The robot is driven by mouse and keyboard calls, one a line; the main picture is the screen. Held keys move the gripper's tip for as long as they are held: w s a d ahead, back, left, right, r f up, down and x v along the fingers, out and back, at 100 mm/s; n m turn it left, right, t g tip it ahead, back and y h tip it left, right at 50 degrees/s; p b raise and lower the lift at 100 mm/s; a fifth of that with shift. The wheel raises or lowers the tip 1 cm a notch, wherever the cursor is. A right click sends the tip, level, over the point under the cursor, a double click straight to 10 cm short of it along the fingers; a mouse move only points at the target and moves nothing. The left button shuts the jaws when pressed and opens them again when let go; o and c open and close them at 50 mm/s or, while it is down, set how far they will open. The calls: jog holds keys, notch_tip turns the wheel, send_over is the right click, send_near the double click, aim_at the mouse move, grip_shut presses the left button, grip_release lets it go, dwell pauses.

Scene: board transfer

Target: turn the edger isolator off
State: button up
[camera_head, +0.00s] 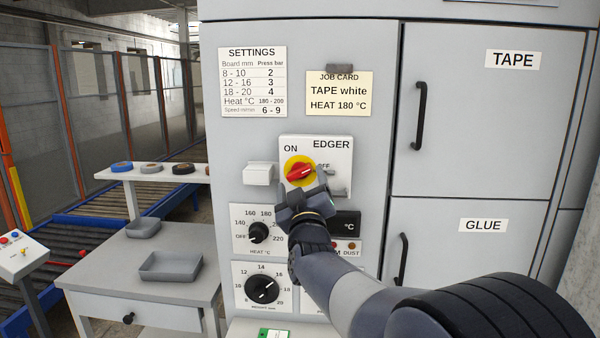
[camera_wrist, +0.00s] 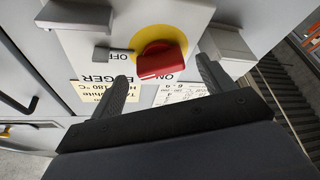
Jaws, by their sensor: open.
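The edger isolator is a red handle (camera_head: 299,173) on a yellow disc (camera_head: 291,162), mounted on a white plate marked EDGER, with ON at upper left and OFF at right. In the wrist view, turned nearly upside down, the red handle (camera_wrist: 163,62) shows between the two spread fingers (camera_wrist: 162,72), with gaps on both sides. My gripper partly hides the plate's lower part and the OFF label.
A small pale block (camera_head: 258,174) juts out left of the plate. A dark display (camera_head: 347,225) is close to my gripper's right. Door handles (camera_head: 419,115) stand out at right. A grey tray (camera_head: 171,267) lies on the side table.

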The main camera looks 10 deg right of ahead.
jog(key=shift+x, duration=1.3)
jog(key=shift+c, duration=0.3)
jog(key=c, duration=0.9)
jog(key=shift+f, duration=0.15)
